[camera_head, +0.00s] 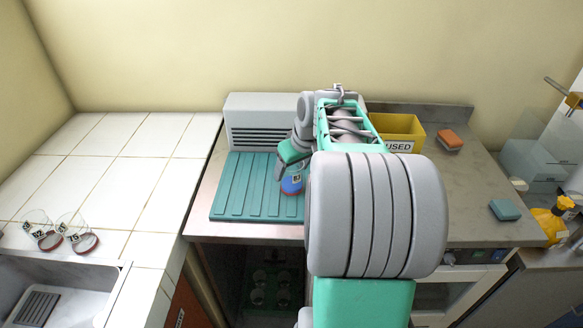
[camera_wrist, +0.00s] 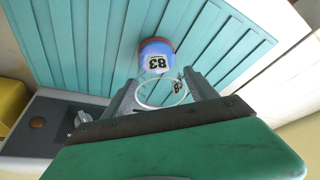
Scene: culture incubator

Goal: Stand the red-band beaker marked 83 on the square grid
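The beaker marked 83 (camera_wrist: 157,63) is clear, with a red band and blue at its base. Its open rim lies between the two fingers of my gripper (camera_wrist: 161,80) in the wrist view, and both fingers appear to touch its sides. In the head view the beaker (camera_head: 291,184) shows below my gripper (camera_head: 291,160), over the right part of the teal ridged mat. I cannot tell whether its base touches the mat. A slotted, squarish grid (camera_head: 37,308) lies in the sink at the lower left.
A grey vented box (camera_head: 262,122) stands behind the mat (camera_head: 240,190). A yellow bin (camera_head: 398,124) stands right of my arm.

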